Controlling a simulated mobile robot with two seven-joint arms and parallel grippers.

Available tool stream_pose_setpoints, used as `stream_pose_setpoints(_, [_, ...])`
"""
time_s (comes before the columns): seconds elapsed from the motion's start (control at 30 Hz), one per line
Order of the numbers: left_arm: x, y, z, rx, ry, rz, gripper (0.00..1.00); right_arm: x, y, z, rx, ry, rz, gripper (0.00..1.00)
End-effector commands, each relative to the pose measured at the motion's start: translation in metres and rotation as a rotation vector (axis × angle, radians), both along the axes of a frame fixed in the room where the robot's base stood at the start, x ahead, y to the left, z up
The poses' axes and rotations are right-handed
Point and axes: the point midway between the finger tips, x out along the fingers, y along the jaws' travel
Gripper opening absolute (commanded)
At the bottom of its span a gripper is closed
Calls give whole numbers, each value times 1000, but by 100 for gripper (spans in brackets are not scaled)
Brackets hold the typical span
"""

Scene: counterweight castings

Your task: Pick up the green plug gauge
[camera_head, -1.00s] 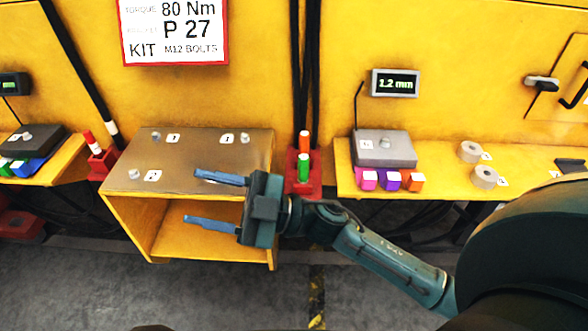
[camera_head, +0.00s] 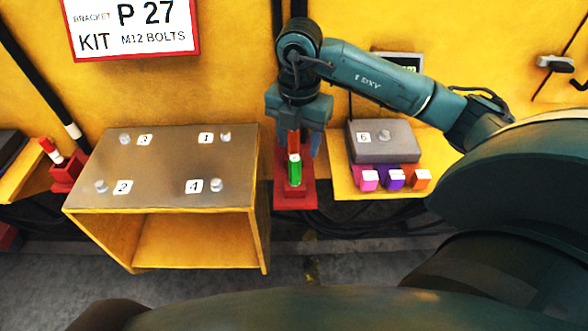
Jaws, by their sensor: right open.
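The green plug gauge (camera_head: 295,172), green with a pale upper band, stands upright in a red stand (camera_head: 294,199) between the brown-topped bench and the yellow shelf. My right gripper (camera_head: 294,146) is open and points down over the stand. Its fingers are to the left and right of the gauges. I cannot tell whether they touch either gauge. My left gripper is not in view.
The brown-topped bench (camera_head: 160,165) with several numbered pegs is on the left. On the right, a yellow shelf (camera_head: 345,186) carries a grey block (camera_head: 383,148) and pink, purple and orange cubes. Another red stand (camera_head: 67,175) is at far left.

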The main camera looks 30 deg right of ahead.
Motion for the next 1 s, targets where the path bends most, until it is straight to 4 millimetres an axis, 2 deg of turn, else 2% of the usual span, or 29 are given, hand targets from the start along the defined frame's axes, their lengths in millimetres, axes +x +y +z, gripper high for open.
stream_pose_setpoints(0.1, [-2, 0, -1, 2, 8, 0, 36, 0, 0, -18, 1, 2, 0, 51])
stream_pose_setpoints(0.37, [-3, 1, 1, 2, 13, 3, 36, 1, 2, -38, 3, 3, 2, 51])
stream_pose_setpoints(0.63, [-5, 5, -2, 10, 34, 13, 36, 3, 5, -76, 3, 2, 2, 51])
stream_pose_setpoints(0.93, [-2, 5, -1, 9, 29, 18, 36, 4, 5, -81, 3, -2, 3, 51])
stream_pose_setpoints(1.0, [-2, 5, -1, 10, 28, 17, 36, 4, 5, -81, 3, -2, 3, 45])
